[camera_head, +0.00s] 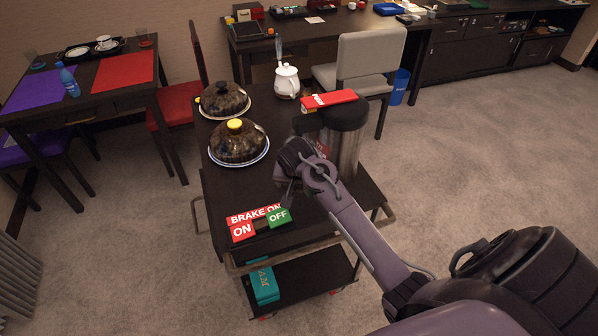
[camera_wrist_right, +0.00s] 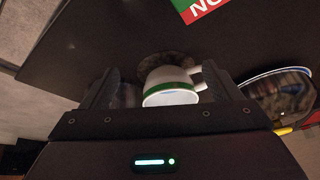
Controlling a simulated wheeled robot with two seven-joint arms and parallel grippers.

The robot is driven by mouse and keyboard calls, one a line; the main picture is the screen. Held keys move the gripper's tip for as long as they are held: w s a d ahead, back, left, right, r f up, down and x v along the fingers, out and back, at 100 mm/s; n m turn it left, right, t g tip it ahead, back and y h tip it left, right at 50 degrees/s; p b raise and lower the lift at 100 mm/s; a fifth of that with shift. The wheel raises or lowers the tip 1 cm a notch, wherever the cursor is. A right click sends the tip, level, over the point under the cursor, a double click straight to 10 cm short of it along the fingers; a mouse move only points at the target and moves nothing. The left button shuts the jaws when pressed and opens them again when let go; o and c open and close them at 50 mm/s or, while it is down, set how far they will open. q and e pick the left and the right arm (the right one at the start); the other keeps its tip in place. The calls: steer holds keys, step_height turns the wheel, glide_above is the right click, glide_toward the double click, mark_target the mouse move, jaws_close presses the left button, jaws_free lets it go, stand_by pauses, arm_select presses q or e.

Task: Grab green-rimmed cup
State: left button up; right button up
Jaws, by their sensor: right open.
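The green-rimmed cup (camera_wrist_right: 170,86) is white with a green band and shows in the right wrist view, with its handle at the right. It appears between the two open fingers of my right gripper (camera_wrist_right: 157,80), with the handle close to the right finger. I cannot tell how far in it sits. In the head view my right gripper (camera_head: 293,187) is over the dark trolley (camera_head: 228,196), and the cup is hidden there behind the gripper and arm. My left gripper is not in view.
Two domed dishes (camera_head: 238,143) (camera_head: 224,100) and a white teapot (camera_head: 287,82) stand on the trolley. A tall metal dispenser (camera_head: 349,150) with a red PUSH top stands close beside my right gripper. Brake signs (camera_head: 255,221) are at the near edge.

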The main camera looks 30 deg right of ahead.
steer(key=w+d, duration=0.2)
steer(key=w, duration=0.1)
steer(key=shift+w+d, duration=0.35)
steer(key=shift+w+d+r+p, duration=0.1)
steer(key=shift+w+d+p, duration=0.1)
steer(key=shift+w+d, duration=0.3)
steer(key=shift+w+d+p, duration=0.15)
steer(key=shift+w+d, duration=0.1)
steer(key=shift+w, duration=0.3)
steer(key=x, duration=0.2)
steer(key=shift+w+d+f, duration=0.1)
steer(key=shift+w+f, duration=0.1)
steer(key=shift+f, duration=0.1)
steer(key=shift+w+d+f, duration=0.1)
steer(key=shift+f, duration=0.25)
steer(key=c, duration=0.7)
steer(key=shift+c, duration=0.3)
